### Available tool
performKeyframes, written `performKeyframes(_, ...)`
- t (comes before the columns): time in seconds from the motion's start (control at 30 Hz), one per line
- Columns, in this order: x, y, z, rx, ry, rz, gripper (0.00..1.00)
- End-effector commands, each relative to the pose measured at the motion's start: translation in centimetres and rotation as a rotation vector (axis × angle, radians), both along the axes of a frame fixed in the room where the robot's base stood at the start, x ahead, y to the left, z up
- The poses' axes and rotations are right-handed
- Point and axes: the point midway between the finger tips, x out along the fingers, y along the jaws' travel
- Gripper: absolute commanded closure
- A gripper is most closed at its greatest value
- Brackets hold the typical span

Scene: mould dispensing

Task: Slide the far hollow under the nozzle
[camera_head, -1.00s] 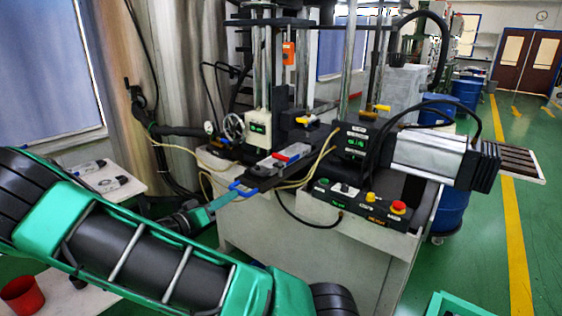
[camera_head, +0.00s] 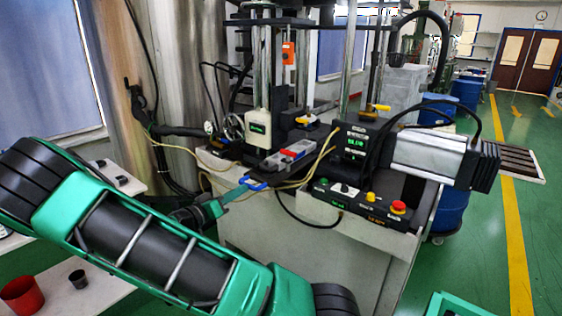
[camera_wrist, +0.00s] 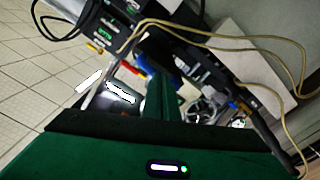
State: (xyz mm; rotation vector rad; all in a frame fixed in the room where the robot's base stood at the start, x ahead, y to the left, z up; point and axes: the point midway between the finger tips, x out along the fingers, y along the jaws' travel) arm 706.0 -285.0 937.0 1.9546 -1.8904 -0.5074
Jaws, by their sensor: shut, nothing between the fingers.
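I cannot make out the far hollow or the nozzle tip.
A control box with red and yellow buttons (camera_head: 370,206) sits on the right front of the bench. Tan hoses (camera_head: 318,165) loop close to the mould. A red cup (camera_head: 21,295) and a small dark cup (camera_head: 78,279) stand on a white table at the lower left.

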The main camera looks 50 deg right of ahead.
Motion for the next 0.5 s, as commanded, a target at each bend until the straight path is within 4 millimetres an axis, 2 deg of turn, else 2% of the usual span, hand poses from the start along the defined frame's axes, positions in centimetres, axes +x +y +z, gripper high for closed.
performKeyframes(0.5,0.05,-0.54,0.00,0.000,0.000,0.000,1.00)
